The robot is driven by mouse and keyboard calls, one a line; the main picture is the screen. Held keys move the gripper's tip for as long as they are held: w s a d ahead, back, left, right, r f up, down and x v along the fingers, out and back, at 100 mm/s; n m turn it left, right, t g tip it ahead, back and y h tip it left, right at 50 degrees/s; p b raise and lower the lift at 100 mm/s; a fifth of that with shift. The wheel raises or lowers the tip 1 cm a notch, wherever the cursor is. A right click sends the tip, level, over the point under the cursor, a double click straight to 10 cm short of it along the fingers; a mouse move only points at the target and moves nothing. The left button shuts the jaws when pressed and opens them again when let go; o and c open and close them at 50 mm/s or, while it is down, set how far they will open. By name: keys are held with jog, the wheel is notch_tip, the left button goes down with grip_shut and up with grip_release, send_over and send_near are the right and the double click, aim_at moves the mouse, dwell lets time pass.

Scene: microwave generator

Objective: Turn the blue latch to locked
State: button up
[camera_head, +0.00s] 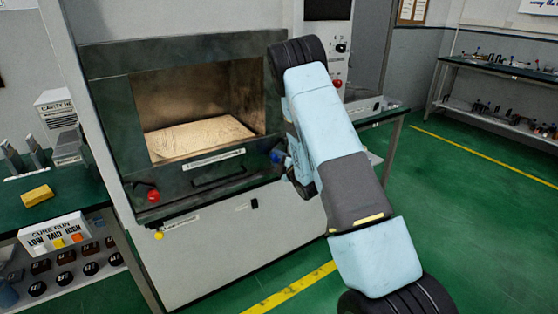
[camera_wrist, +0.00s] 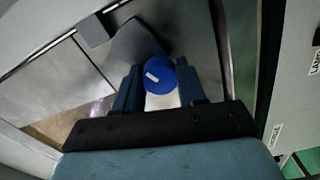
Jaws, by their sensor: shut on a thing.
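The blue latch (camera_wrist: 160,75) shows as a round blue knob with a short white mark in the wrist view. My gripper (camera_wrist: 160,92) has its two dark blue fingers on either side of the knob and is shut on it. In the head view, a bit of blue (camera_head: 277,157) shows at the right side of the microwave generator's front (camera_head: 190,187), beside my gripper. My arm hides most of that spot. The white mark is slanted in the wrist view. I cannot tell from it whether the latch is locked.
The chamber (camera_head: 205,105) is open to view, with a pale slab inside. A red knob (camera_head: 153,196) sits at the lower left of the front. Green floor is free at right.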

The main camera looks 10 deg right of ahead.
jog(key=shift+s+a+f+n, duration=0.15)
jog(key=shift+f+n, duration=0.1)
jog(key=shift+n, duration=0.25)
jog(key=o, duration=0.8)
jog(key=shift+c, duration=0.2)
jog(key=o, duration=0.3)
jog(key=shift+r, duration=0.1)
jog(key=v, duration=1.3)
jog(key=shift+s, duration=0.25)
